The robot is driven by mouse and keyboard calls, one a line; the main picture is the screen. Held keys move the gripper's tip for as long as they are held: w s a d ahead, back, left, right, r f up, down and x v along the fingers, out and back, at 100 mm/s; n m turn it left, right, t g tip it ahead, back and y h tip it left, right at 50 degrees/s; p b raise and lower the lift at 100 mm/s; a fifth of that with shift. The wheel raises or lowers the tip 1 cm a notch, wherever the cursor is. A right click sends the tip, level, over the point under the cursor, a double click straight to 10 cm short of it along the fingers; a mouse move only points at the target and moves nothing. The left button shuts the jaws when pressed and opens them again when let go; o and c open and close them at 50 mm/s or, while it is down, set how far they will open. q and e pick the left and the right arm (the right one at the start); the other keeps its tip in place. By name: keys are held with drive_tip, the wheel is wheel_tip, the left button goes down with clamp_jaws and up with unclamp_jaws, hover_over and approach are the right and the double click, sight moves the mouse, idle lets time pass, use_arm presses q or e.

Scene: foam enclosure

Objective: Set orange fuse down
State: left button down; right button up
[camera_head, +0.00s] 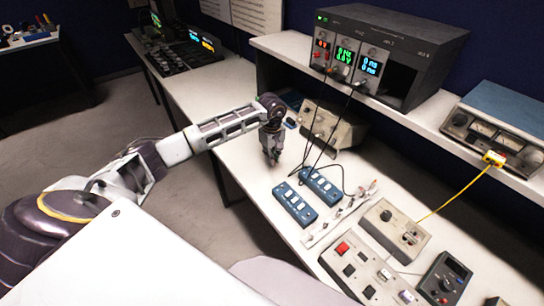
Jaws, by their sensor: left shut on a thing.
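My left gripper (272,157) points down over the front part of the white workbench (232,157), left of the blue terminal blocks. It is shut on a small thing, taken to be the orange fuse. The fuse is hidden between the fingers or too small to make out, and its colour does not show. I cannot tell whether it touches the bench. My right gripper is not in view.
Two blue terminal blocks (295,204) lie right of the gripper, with black cables running up to the rack unit (390,50) on the shelf. A beige instrument (335,125) stands behind. Switch boxes (370,270) fill the near right. Bare bench lies left of the gripper.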

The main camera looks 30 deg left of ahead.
use_arm(q)
drive_tip(key=shift+f, duration=0.15)
drive_tip(key=c, duration=1.5)
unclamp_jaws()
drive_tip(key=shift+r, duration=0.2)
wheel_tip(320, 180, up, 12)
drive_tip(key=b, duration=0.2)
